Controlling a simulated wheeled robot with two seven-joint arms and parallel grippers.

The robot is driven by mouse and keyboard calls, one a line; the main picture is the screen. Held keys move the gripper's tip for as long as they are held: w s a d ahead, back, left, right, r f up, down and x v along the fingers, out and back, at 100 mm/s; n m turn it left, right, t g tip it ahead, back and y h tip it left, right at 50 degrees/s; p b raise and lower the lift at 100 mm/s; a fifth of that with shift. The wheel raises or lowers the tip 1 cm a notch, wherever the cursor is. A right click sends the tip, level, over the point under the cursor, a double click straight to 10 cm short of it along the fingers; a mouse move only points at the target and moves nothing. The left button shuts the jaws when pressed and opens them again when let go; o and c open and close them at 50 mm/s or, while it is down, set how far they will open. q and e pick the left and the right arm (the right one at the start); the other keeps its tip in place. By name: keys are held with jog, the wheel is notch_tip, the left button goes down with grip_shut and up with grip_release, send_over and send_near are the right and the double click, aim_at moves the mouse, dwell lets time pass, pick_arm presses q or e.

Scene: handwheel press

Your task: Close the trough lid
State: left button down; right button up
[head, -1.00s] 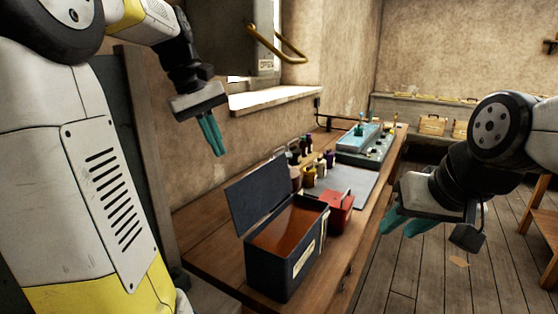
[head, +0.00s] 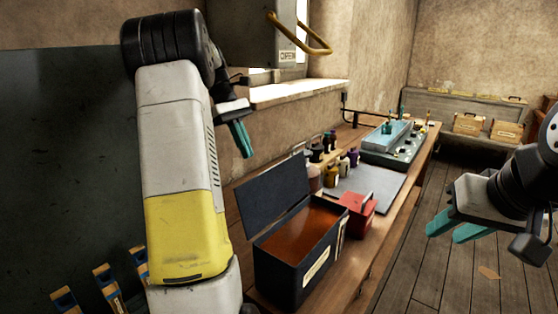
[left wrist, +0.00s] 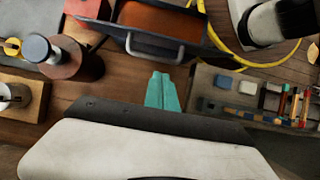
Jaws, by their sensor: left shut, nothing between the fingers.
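The dark trough (head: 290,268) stands on the wooden bench with its label facing front. Its lid (head: 270,200) is open, tilted up and back on the left side. The inside is orange-brown. My left gripper (head: 246,155) is shut and empty, above and behind the raised lid, apart from it. In the left wrist view the shut teal fingers (left wrist: 161,92) point toward a dark edge with a grey handle (left wrist: 155,50), with the orange-brown interior beyond. My right gripper (head: 455,228) is at the right over the floor, away from the trough, fingers apart and empty.
A red box (head: 357,222) stands right beside the trough. Several bottles (head: 335,170) stand behind it near a grey mat (head: 382,187). A wall box with a yellow handle (head: 300,38) hangs above.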

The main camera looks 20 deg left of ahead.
pick_arm(q)
jog(key=shift+s+d+f, duration=0.3)
jog(key=shift+d+f, duration=0.05)
jog(key=shift+d, duration=0.5)
jog(key=shift+s+d+f, duration=0.35)
jog(key=shift+d+f, duration=0.05)
jog(key=shift+d, duration=0.5)
jog(key=shift+s+d+f, duration=0.3)
jog(key=shift+d+f, duration=0.05)
jog(key=shift+d, duration=0.6)
